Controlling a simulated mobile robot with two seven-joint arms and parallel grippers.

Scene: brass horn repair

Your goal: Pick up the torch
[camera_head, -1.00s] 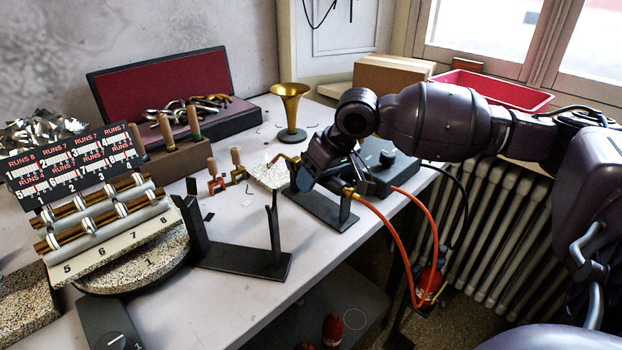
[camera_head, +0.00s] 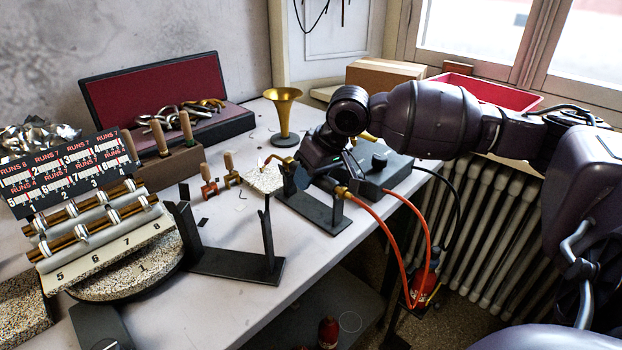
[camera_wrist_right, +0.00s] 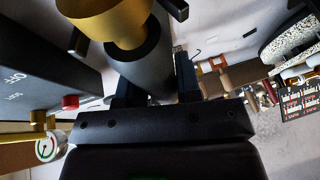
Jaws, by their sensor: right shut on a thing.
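The torch (camera_head: 275,158) has a thin bent brass nozzle pointing left, and orange hoses run from its brass fittings (camera_head: 343,191). My right gripper (camera_head: 297,177) is shut on the torch's body, above the dark torch stand (camera_head: 312,208). The gripper hides much of the torch, and I cannot tell whether it still touches the stand. In the right wrist view, a dark cylinder (camera_wrist_right: 145,62) with brass at its end lies between my gripper's fingers (camera_wrist_right: 155,85). My left gripper is not in view.
A pale speckled block (camera_head: 264,182) lies under the nozzle. A dark control box (camera_head: 385,178) stands right behind the stand, a brass bell (camera_head: 284,115) behind. A black upright bracket (camera_head: 235,264) is in front left. The orange hoses (camera_head: 395,245) hang off the table edge.

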